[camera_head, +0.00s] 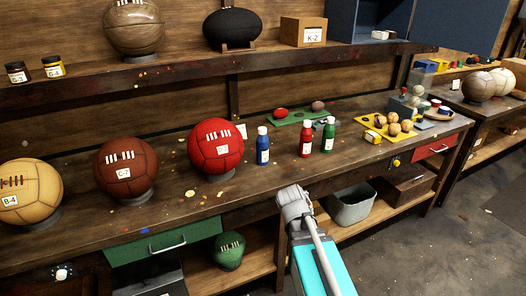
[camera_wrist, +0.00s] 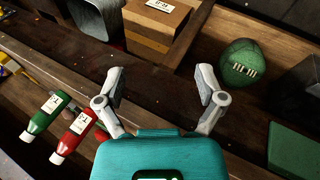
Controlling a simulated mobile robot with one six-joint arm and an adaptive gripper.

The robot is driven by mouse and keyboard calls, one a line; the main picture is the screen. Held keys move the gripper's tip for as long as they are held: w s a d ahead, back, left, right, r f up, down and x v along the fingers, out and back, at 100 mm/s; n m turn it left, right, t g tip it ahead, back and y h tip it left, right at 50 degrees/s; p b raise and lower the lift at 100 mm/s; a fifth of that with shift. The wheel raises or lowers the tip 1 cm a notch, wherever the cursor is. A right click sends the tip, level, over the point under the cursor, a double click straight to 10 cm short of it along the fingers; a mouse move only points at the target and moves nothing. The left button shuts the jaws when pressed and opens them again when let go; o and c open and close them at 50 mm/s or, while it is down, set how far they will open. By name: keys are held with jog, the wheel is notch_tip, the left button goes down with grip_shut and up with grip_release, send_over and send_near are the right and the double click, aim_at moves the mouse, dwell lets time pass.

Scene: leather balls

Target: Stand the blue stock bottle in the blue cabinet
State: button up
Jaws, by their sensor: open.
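The blue stock bottle (camera_head: 262,148) stands upright on the workbench, with a white cap and a white label. It is left of a red bottle (camera_head: 306,140) and a green bottle (camera_head: 328,136). The blue cabinet (camera_head: 342,18) is at the top right on the upper shelf, with its door (camera_head: 455,25) swung open to the right; its inside is only partly visible. My gripper (camera_head: 292,200) is in front of the bench edge, apart from the bottles. In the wrist view my gripper (camera_wrist: 166,78) has its fingers spread and nothing between them. The blue bottle does not show there.
A red ball (camera_head: 216,150) on a stand is just left of the blue bottle. A green tray (camera_head: 300,114) lies behind the bottles. A grey bin (camera_head: 350,206) and a green ball (camera_head: 229,250) sit on the lower shelf. The upper shelf (camera_head: 200,72) overhangs the bench.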

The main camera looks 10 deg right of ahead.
jog(key=w+d+r+n+t+h, duration=0.1)
jog(key=w+r+n+t+h, duration=0.1)
jog(key=w+r+n+t, duration=0.35)
jog(key=n+t+y, duration=0.5)
jog(key=n+t, duration=0.3)
jog(key=n, duration=1.6)
send_near(262, 134)
jog(key=s, duration=0.2)
jog(key=shift+a, duration=0.2)
jog(key=w, duration=0.8)
jog(key=shift+w+d, duration=0.15)
jog(key=shift+d, duration=0.25)
jog(key=shift+w, duration=0.15)
jog(key=shift+w, duration=0.1)
